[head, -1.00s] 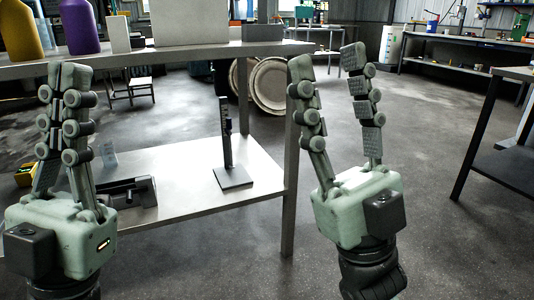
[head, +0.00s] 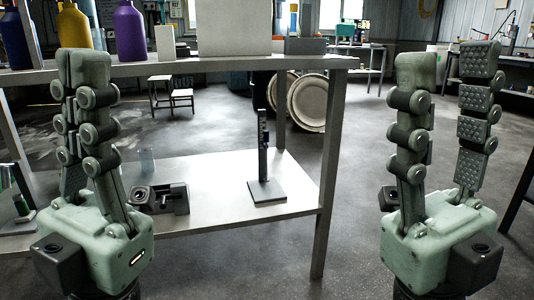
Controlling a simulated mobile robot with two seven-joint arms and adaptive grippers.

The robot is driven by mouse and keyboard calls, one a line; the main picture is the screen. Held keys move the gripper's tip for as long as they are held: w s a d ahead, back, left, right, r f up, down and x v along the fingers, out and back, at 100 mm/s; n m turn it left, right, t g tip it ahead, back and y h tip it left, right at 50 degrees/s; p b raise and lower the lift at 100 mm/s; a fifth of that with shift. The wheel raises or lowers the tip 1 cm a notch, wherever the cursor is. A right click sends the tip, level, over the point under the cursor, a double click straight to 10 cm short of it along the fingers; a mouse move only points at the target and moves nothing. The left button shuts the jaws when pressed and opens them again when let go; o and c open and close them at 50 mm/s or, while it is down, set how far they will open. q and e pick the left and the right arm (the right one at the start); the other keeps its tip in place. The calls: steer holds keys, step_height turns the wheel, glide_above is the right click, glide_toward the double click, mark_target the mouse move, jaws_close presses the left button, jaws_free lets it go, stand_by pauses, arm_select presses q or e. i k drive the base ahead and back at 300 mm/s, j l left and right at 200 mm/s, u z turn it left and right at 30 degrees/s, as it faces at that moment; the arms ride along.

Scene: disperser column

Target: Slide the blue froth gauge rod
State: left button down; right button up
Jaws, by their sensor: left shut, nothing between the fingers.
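A slim dark upright gauge (head: 263,145) with a flat grey base plate (head: 267,190) stands on the lower white shelf (head: 225,205), near its right end. A distinct blue rod cannot be made out on it at this size. My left gripper (head: 83,62) is shut and empty, pointing up at the left of the view, well apart from the gauge. My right gripper (head: 448,65) is open and empty, with its fingers spread and pointing up, to the right of the shelf unit.
A black fixture (head: 160,198) and a small clear piece (head: 147,160) are on the lower shelf, left of the gauge. The upper shelf (head: 220,67) holds a purple bottle (head: 129,32), a yellow bottle (head: 75,28) and a large grey box (head: 233,27). A table leg (head: 325,185) stands right of the gauge.

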mark_target(265, 142)
steer(key=i+l, duration=0.9)
steer(key=i, duration=0.2)
